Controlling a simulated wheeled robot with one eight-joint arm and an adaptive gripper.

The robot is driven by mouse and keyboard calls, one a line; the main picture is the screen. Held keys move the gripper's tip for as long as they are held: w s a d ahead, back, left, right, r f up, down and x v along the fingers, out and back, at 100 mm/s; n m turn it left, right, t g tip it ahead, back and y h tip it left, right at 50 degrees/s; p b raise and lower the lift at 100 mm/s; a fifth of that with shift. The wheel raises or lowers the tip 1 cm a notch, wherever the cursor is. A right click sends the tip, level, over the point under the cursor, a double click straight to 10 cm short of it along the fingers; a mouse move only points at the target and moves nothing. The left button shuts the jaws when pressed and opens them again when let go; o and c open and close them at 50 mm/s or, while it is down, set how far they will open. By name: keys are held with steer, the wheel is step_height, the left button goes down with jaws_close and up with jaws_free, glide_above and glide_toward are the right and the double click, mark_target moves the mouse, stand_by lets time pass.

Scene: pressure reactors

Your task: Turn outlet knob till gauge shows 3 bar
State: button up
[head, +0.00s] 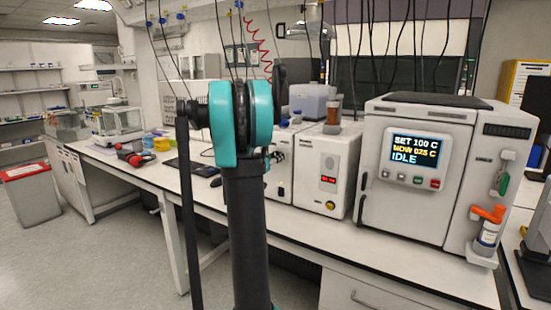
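I cannot make out the outlet knob or its gauge for certain in the head view. Small blue fittings (181,17) sit on the back wall at the upper left, too small to read. My arm, with dark links and a teal joint, stands in the middle of the view and hides part of the bench and wall behind it. I cannot make out my gripper's fingers.
A white bench (345,235) runs across the view. On it stand a white oven-like unit (413,205) reading "SET 100 C, NOW 025 C, IDLE" and a smaller white device (323,178). An orange handle (488,213) is at the right.

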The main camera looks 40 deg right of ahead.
steer(key=c, duration=0.6)
